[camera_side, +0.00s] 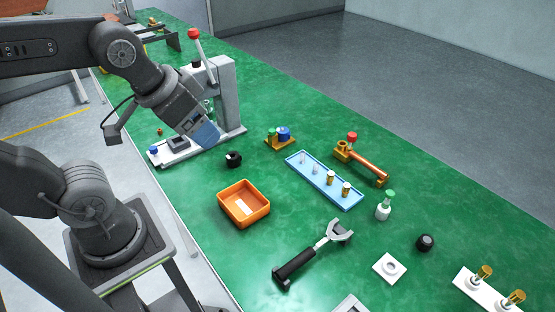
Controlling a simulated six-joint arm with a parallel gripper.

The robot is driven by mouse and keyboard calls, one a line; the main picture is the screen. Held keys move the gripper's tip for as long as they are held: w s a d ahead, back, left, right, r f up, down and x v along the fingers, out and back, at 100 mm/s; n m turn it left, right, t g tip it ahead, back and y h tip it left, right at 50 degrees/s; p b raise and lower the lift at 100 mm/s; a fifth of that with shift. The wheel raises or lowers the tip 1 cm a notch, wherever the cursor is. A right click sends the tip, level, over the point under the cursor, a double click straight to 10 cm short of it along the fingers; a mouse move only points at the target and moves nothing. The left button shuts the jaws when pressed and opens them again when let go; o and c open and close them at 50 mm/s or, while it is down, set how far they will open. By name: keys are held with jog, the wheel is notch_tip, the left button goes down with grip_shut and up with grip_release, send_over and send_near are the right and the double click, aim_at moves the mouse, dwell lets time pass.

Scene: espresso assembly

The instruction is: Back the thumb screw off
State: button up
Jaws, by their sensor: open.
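My gripper (206,136) is at the white-grey press-like stand (226,92), in front of its base. I take it as open, though its fingertips are small and partly hidden at this angle. The stand has a lever with a red ball (194,34) at the top. A small blue knob (153,150) sits at the left end of the stand's flat base. I cannot tell for certain which part is the thumb screw. My wrist hides part of the stand's middle.
An orange tray (243,222), a black round part (233,159), a blue tray (348,200) with small parts, a brass-coloured holder (280,146) and a portafilter (300,262) lie on the green table. Open green surface lies between them and at the upper right.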

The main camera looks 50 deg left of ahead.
jog(key=shift+n+g, duration=0.6)
jog(key=shift+g, duration=0.3)
jog(key=w+a+r, duration=0.1)
jog(key=w, duration=0.2)
jog(key=w+a+r, duration=0.1)
jog(key=w, duration=0.3)
jog(key=w+a, duration=0.2)
jog(key=w, duration=0.2)
jog(key=shift+w+r, duration=0.25)
jog(key=shift+r, duration=0.15)
jog(key=c, duration=0.3)
jog(key=n+g, duration=0.3)
jog(key=g, duration=0.1)
send_over(272, 130)
notch_tip(272, 130, down, 17)
notch_tip(272, 130, down, 13)
jog(key=shift+d+f, duration=0.15)
jog(key=shift+f, duration=0.05)
jog(key=c, duration=0.9)
